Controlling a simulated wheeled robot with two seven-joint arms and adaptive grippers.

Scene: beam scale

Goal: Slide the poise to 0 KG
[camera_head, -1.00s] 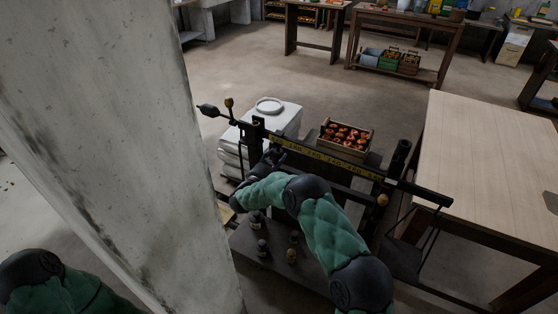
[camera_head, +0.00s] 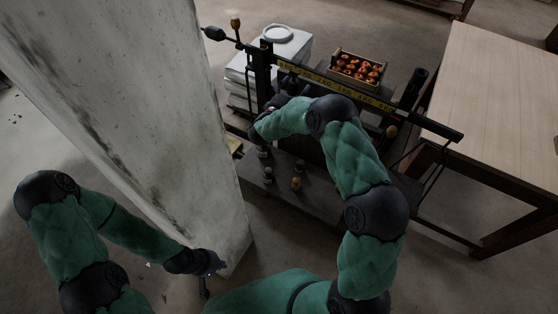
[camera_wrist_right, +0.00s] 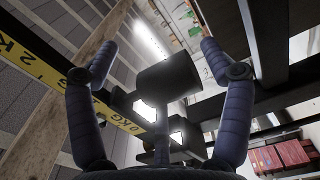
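The beam scale's dark beam carries a yellow strip (camera_head: 335,85) with KG marks. A dark cylinder, which looks like the poise (camera_wrist_right: 168,82), sits between my right gripper's fingers (camera_wrist_right: 158,46), beside the strip near the 0 KG mark. The fingers are spread, with visible gaps on both sides of it. In the head view, my right gripper (camera_head: 282,98) is at the beam's left end, and the poise cannot be made out there. My left gripper (camera_head: 212,266) is low by the pillar; its fingers are unclear.
A concrete pillar (camera_head: 130,100) stands at the left, close to my left arm. A crate of red-orange produce (camera_head: 357,68) is behind the beam. Small weights (camera_head: 296,183) stand on the dark shelf in front. A wooden table (camera_head: 500,90) stands at the right.

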